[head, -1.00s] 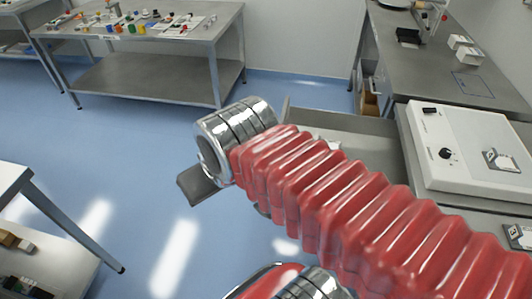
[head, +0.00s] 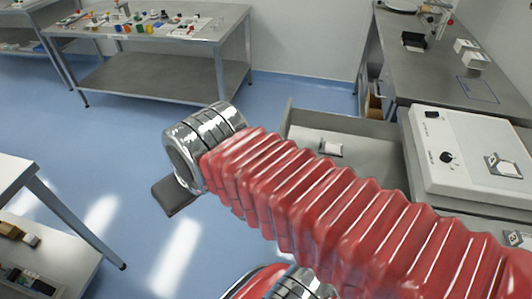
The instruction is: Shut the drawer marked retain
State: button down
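A grey drawer (head: 345,124) stands pulled out from the bench on the right. Its far side wall and part of its floor show, and a small white item with a dark edge (head: 331,148) lies inside. My red-sleeved arm hides the near part of the drawer, and I cannot see a retain marking. My gripper (head: 174,197) is left of the drawer, beyond the silver wrist. Only a dark flat part of it shows, apart from the drawer, and the wrist hides the rest. I cannot see whether it is open or shut.
A white device with a black knob (head: 468,155) sits on the bench above the drawer. A steel table with small parts (head: 165,75) stands at the back left, and another table (head: 14,178) at the left edge. Blue floor (head: 110,150) between them is clear.

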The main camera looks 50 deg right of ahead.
aim_at(372, 148)
jog(key=u, duration=0.05)
jog(key=i, duration=1)
jog(key=z, duration=0.05)
